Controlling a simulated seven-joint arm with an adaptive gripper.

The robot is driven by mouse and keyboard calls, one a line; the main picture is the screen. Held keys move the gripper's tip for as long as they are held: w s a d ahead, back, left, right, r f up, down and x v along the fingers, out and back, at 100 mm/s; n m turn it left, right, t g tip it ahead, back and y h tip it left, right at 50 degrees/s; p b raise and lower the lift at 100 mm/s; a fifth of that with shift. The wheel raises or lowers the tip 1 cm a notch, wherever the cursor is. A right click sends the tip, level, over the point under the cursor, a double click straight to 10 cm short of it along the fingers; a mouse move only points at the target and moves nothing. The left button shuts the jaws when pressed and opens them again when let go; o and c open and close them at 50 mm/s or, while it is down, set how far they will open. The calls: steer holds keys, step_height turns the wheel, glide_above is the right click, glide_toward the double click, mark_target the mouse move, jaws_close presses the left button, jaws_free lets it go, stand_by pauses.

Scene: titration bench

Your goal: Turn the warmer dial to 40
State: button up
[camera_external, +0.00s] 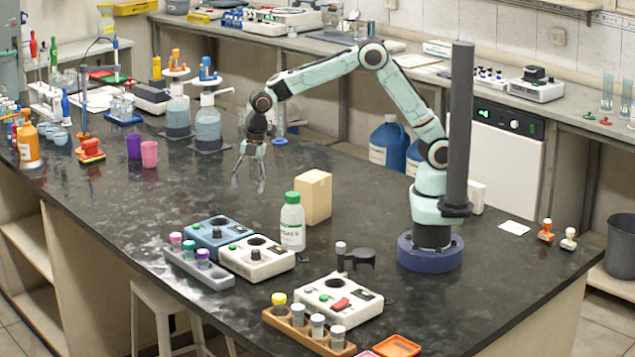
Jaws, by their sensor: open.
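Three small bench units could include the warmer, and I cannot tell which one it is. A blue-topped unit (204,234) and a white unit (270,264) stand side by side, each with a dark round well, a green button and a dark knob. The blue unit's knob (216,233) and the white unit's knob (255,254) are too small to read any setting. Another white unit (361,307) with a red switch stands nearer the front. My gripper (249,186) is open and empty, pointing down above the bench, behind these units and touching none of them.
A green-capped white bottle (292,228) and a cardboard box (314,198) stand just behind the units. A grey vial rack (199,269) and a wooden vial rack (306,334) lie in front. Purple and pink cups (149,154) stand left. The bench (130,215) is clear around left-centre.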

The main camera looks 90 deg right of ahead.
steer(key=g, duration=0.2)
glide_above(255, 250)
steer(key=shift+n+h, duration=0.4)
step_height(255, 250, down, 10)
steer(key=shift+a+r, duration=0.1)
steer(key=shift+r, duration=0.15)
step_height(255, 250, down, 6)
steer(key=shift+r, duration=0.1)
jaws_close()
